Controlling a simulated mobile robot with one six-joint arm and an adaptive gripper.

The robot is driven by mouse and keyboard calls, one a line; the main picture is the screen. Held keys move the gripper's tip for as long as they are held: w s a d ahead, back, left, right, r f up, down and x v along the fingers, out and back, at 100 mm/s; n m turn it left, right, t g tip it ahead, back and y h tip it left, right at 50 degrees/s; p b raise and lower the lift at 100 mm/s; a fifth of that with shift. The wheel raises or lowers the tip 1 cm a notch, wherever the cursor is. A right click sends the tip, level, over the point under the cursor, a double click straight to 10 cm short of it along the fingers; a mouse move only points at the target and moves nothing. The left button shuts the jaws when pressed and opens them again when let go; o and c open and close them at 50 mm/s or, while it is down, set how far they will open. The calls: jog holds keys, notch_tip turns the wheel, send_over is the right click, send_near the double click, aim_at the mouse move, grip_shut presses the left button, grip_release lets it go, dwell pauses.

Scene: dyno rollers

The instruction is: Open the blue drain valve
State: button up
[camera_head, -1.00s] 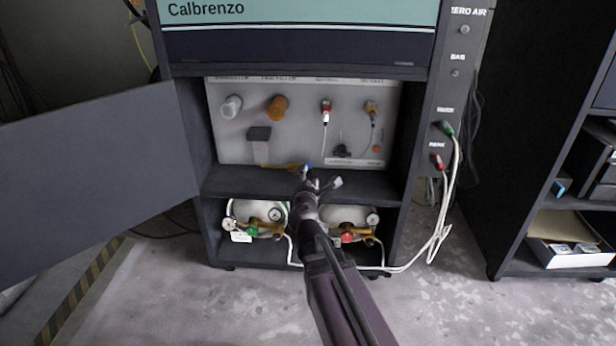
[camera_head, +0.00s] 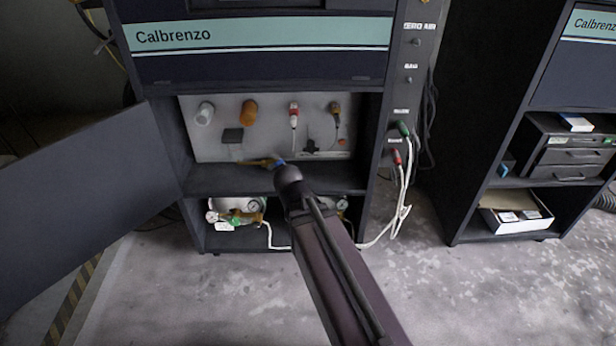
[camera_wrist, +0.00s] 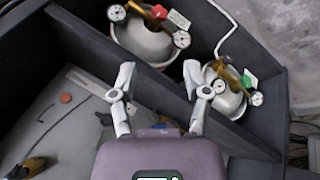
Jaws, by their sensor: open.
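A small blue part (camera_head: 281,162) shows at the end of a brass fitting (camera_head: 258,161) at the shelf inside the open cabinet; it looks like the drain valve. In the head view my arm's end covers the space just below it, and my gripper's fingers are hidden. In the wrist view my gripper (camera_wrist: 158,73) is open, its two light grey fingers spread and nothing between the tips. A small blue patch (camera_wrist: 158,127) shows low between the finger bases, partly hidden by my gripper's body. I cannot tell whether the fingers touch the valve.
The cabinet door (camera_head: 85,195) stands open at left. Gas cylinders with a red knob (camera_wrist: 178,20) and a green knob (camera_wrist: 248,78) sit below the shelf. White hoses (camera_head: 402,200) hang at right.

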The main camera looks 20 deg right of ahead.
jog(key=s+a+r+m+g+y+p, duration=0.2)
jog(key=s+a+r+g+y+p, duration=0.1)
jog(key=s+a+y, duration=0.1)
jog(key=shift+s+a+m+p, duration=0.4)
jog(key=shift+s+a, duration=0.5)
jog(key=shift+s, duration=0.3)
jog(key=shift+r, duration=0.1)
